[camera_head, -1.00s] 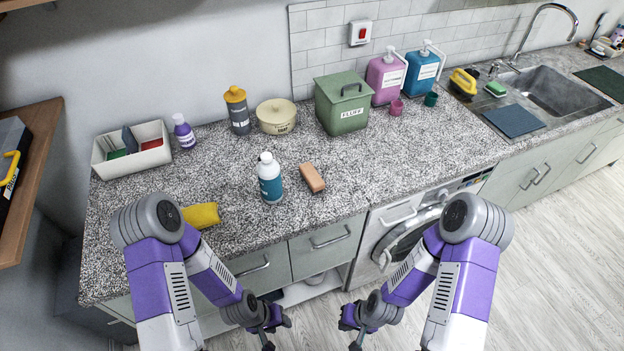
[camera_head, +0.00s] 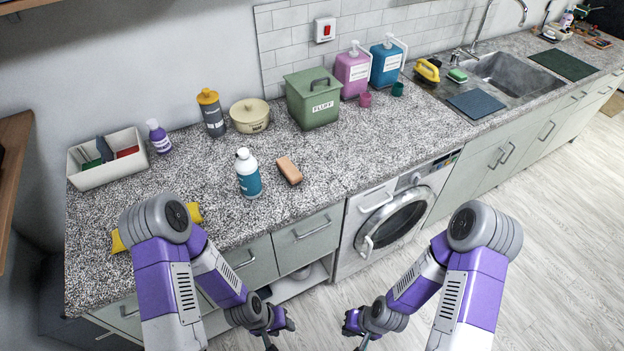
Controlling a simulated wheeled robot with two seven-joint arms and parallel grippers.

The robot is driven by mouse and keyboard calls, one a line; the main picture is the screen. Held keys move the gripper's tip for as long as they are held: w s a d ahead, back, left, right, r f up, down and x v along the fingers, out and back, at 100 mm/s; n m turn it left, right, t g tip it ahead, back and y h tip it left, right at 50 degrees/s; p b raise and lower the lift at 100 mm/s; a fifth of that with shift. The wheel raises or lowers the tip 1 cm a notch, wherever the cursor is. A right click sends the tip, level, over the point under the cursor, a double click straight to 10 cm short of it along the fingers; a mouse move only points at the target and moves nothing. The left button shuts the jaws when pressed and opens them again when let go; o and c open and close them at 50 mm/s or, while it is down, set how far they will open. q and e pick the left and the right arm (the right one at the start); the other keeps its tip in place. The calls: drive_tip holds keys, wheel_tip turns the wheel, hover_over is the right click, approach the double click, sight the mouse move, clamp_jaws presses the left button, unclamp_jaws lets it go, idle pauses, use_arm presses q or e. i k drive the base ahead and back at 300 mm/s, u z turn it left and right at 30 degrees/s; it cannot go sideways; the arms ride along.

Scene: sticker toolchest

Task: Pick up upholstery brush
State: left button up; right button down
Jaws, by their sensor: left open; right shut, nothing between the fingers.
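I cannot tell for sure which item is the upholstery brush. A brown-orange block (camera_head: 289,170) lies on the speckled counter (camera_head: 330,165), right of a white-and-teal bottle (camera_head: 249,180); bristles are not visible. A yellow-handled, dark-based item (camera_head: 428,71), brush-like in shape, sits beside the sink. My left gripper (camera_head: 279,336) is low in front of the cabinets, open and empty. My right gripper (camera_head: 357,336) is to its right, shut and empty. Both are well short of the counter items.
A green FLUFF box (camera_head: 313,105), a cream pot (camera_head: 250,117), a grey bottle (camera_head: 211,115) and pink and blue pump bottles line the back. A divided white tray (camera_head: 85,181) stands at left. A washing machine (camera_head: 390,222) is below. Floor at right is clear.

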sight(294, 177)
drive_tip(key=u, duration=0.1)
drive_tip(key=k, duration=0.25)
drive_tip(key=z, duration=0.9)
drive_tip(key=i, duration=0.9)
drive_tip(key=u, duration=0.65)
